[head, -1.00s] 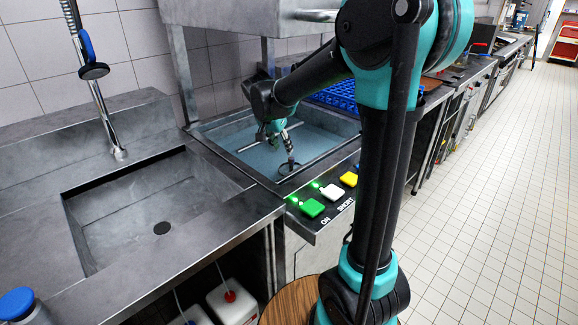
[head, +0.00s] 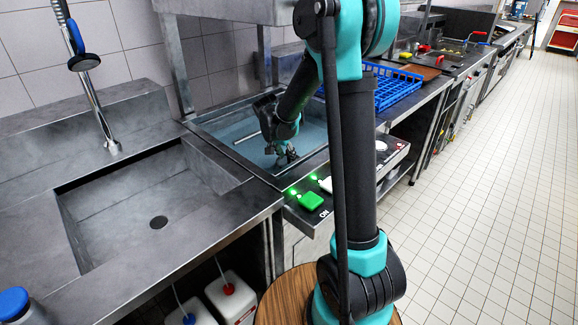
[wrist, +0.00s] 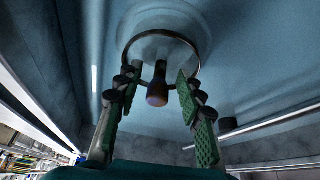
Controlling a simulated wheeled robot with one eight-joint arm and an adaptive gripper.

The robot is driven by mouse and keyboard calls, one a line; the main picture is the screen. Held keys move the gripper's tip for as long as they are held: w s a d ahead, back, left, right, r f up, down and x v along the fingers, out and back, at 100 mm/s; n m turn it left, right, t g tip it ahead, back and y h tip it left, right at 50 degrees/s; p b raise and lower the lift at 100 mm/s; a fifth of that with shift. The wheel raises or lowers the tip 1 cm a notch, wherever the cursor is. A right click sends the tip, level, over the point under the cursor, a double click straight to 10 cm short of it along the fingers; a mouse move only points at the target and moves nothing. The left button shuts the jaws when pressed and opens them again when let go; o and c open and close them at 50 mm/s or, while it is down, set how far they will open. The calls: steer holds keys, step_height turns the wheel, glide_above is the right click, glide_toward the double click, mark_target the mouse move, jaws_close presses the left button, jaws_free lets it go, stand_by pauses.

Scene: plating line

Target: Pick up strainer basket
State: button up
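The strainer basket (wrist: 158,91) shows in the wrist view as a round metal rim with a dark upright knob at its centre. It sits at the floor of the blue-grey basin (wrist: 262,70). My gripper (wrist: 160,78) is open, with one green-padded finger on each side of the knob and a visible gap to it on both sides. In the head view my gripper (head: 286,154) is low inside the basin (head: 225,127), near its front right side. The basket cannot be made out there, behind my gripper and arm.
A blue rack (head: 395,88) stands to the right, and an empty sink (head: 130,208) lies to the left.

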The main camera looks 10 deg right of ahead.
mark_target(288, 160)
steer(key=shift+x, duration=2.6)
steer(key=shift+s+a+f, duration=0.1)
steer(key=shift+s, duration=0.05)
jaws_close()
